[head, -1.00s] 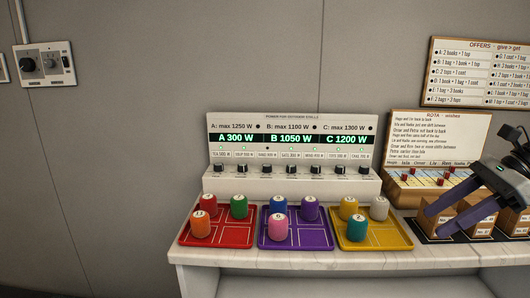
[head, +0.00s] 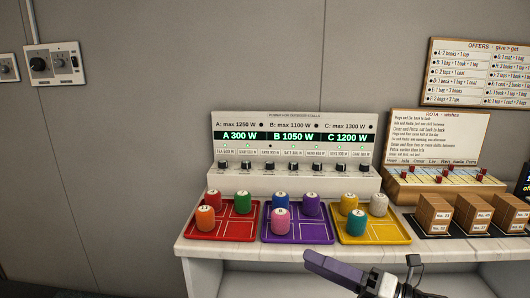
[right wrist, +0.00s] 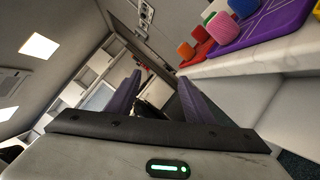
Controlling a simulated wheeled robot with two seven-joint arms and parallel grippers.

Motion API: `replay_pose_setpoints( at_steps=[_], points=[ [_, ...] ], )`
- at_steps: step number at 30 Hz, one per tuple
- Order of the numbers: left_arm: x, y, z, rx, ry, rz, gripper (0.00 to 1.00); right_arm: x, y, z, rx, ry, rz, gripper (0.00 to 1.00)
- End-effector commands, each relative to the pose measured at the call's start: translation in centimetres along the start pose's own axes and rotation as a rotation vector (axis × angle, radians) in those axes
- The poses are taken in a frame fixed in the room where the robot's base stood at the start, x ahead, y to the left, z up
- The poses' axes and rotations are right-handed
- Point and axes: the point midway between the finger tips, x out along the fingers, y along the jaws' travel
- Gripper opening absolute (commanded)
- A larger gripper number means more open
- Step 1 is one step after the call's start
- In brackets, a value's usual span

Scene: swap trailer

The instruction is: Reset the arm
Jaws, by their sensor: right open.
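The white power panel (head: 294,185) stands at the back of the counter, with a row of several black knobs (head: 293,167) under small labels too fine to read surely. Its display reads A 300 W, B 1050 W, C 1200 W. I cannot tell which knob is the toys one or where it points. My right gripper (head: 325,275) is low in front of the counter, below and apart from the knobs. In the right wrist view the right gripper (right wrist: 160,95) is open, with nothing between its purple fingers. My left gripper is in neither view.
Red (head: 220,237), purple (head: 298,240) and yellow (head: 376,239) trays with coloured cylinders stand in front of the panel. Brown boxes (head: 432,214) and the rota board (head: 437,140) are at right. A wall switch plate (head: 55,64) hangs at upper left. The counter front edge (head: 290,252) is near my gripper.

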Motion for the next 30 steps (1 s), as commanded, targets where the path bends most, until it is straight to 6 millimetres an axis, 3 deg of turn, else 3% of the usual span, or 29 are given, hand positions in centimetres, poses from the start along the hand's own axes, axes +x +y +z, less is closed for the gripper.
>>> replay_pose_setpoints(
  at_steps=[1,4,8,12,15,18,22,25,30],
  points=[
    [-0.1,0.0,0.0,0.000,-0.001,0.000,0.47,-0.1,-0.8,-1.8,0.172,-0.099,-0.003,0.48],
    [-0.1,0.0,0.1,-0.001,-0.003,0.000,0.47,-1.5,-3.0,-4.2,0.510,-0.306,-0.031,0.48],
    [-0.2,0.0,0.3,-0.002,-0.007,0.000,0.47,-5.2,-6.8,-8.7,0.970,-0.580,-0.097,0.48],
    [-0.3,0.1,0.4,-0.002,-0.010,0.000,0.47,-11.0,-10.6,-16.4,1.456,-0.884,-0.201,0.48],
    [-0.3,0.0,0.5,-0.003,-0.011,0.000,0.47,-14.8,-11.8,-22.2,1.738,-1.073,-0.275,0.48],
    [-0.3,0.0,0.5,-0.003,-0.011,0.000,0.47,-17.7,-11.9,-27.2,1.947,-1.224,-0.341,0.48],
    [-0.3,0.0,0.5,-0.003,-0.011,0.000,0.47,-19.9,-11.3,-31.5,2.111,-1.352,-0.398,0.48],
    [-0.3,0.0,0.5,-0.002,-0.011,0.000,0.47,-20.7,-11.0,-33.0,2.168,-1.398,-0.420,0.48],
    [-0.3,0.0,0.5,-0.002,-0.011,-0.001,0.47,-20.9,-10.9,-33.4,2.182,-1.410,-0.427,0.48]
  ],
)
